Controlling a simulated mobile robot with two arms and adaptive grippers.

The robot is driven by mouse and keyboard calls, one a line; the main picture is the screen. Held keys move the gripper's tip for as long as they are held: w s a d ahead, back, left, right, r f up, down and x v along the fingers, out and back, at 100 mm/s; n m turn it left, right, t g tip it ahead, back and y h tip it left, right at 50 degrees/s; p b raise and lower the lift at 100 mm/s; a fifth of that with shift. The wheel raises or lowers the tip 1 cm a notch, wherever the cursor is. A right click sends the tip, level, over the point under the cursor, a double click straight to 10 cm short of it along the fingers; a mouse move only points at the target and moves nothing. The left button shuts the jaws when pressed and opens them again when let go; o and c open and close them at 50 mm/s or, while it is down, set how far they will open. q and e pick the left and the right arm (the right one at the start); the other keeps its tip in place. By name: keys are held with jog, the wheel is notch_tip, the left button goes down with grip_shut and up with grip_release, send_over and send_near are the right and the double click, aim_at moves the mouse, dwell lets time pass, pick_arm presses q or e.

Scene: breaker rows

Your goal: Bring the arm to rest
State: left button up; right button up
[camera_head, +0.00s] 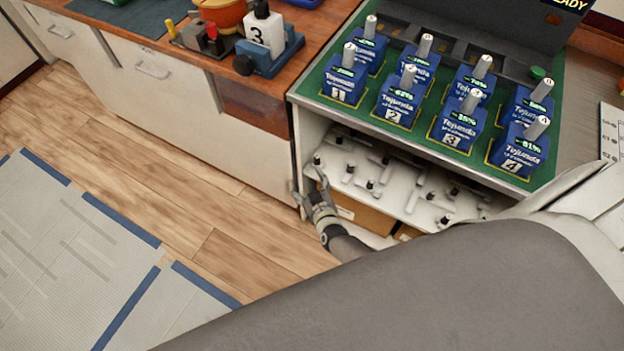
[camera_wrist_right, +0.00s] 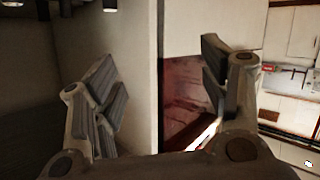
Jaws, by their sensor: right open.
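My right gripper (camera_head: 312,192) is open and empty in the head view, low beside the front left edge of the breaker cabinet (camera_head: 300,152). My large grey arm link crosses the bottom right of the head view. My left gripper does not show.
Two rows of blue numbered breakers (camera_head: 399,100) with pale levers stand on the green top (camera_head: 330,103). An open shelf (camera_head: 400,202) below holds several small pegs. A wooden counter (camera_head: 190,62) with tools is at the left.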

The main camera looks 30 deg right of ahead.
dwell(0.5)
jog(key=s+a+f+n+g+y, duration=0.1)
jog(key=s+a+f+g+y, duration=0.15)
jog(key=s+f, duration=0.65)
jog(key=s+d+f+g, duration=0.1)
jog(key=s+f+g, duration=0.2)
jog(key=s, duration=0.8)
jog(key=s+d+f+g, duration=0.2)
jog(key=s+f+g, duration=0.2)
jog(key=s, duration=0.7)
jog(key=s+d+f+g, duration=0.1)
jog(key=s+f+g, duration=0.2)
jog(key=s+f, duration=0.3)
jog(key=s, duration=0.5)
jog(key=shift+s+d+f+h, duration=0.15)
jog(key=shift+s+d+h, duration=0.15)
jog(key=shift+s+h, duration=0.1)
jog(key=shift+g, duration=0.25)
